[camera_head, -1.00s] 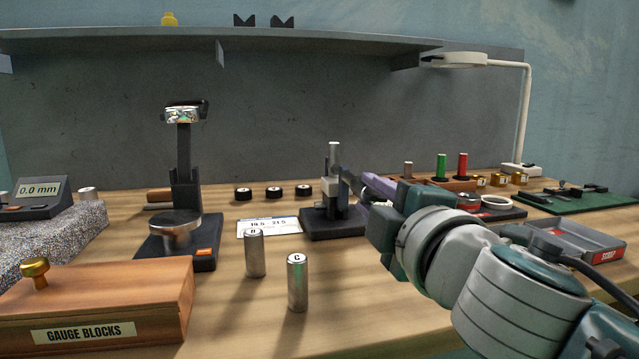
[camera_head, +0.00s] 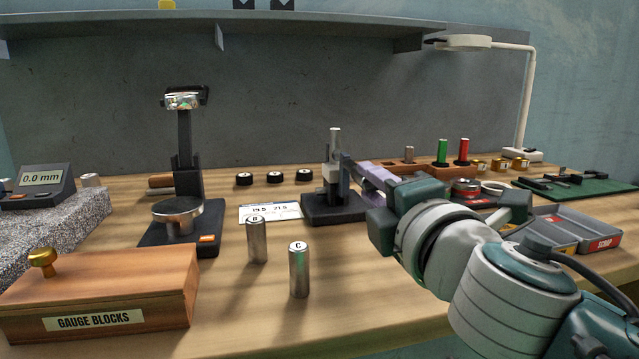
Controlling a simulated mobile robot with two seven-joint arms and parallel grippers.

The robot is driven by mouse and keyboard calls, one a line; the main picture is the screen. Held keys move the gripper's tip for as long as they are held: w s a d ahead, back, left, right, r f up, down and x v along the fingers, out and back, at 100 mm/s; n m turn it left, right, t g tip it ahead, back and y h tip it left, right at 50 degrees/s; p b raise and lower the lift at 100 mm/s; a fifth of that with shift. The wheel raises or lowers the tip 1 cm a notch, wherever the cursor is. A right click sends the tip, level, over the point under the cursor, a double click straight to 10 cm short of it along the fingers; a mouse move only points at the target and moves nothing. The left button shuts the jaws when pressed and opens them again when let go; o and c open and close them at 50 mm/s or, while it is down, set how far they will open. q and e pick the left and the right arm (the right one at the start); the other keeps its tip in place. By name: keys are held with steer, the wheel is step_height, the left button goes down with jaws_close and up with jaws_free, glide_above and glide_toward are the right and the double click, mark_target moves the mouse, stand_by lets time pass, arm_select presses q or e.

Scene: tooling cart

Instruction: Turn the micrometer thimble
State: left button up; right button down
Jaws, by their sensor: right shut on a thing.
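The micrometer stand (camera_head: 331,206) is upright on a black base in the middle of the bench. A silver upright cylinder (camera_head: 335,142), which looks like its thimble, rises from the top. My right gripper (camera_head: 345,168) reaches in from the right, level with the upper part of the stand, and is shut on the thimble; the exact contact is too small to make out. Steel cylinders marked B (camera_head: 257,241) and C (camera_head: 299,271) stand upright in front. A printed card (camera_head: 270,212) lies left of the base. My left gripper is out of view.
A black gauge stand (camera_head: 207,239) and the gauge blocks box (camera_head: 150,285) are to the left, with a digital readout (camera_head: 42,182) behind. A scrap tray (camera_head: 575,226) lies right, beyond my arm. Bare wood lies around the cylinders.

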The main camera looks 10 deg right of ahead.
steer(key=c, duration=1)
jaws_free()
steer(key=s, duration=1)
steer(key=shift+d, duration=0.15)
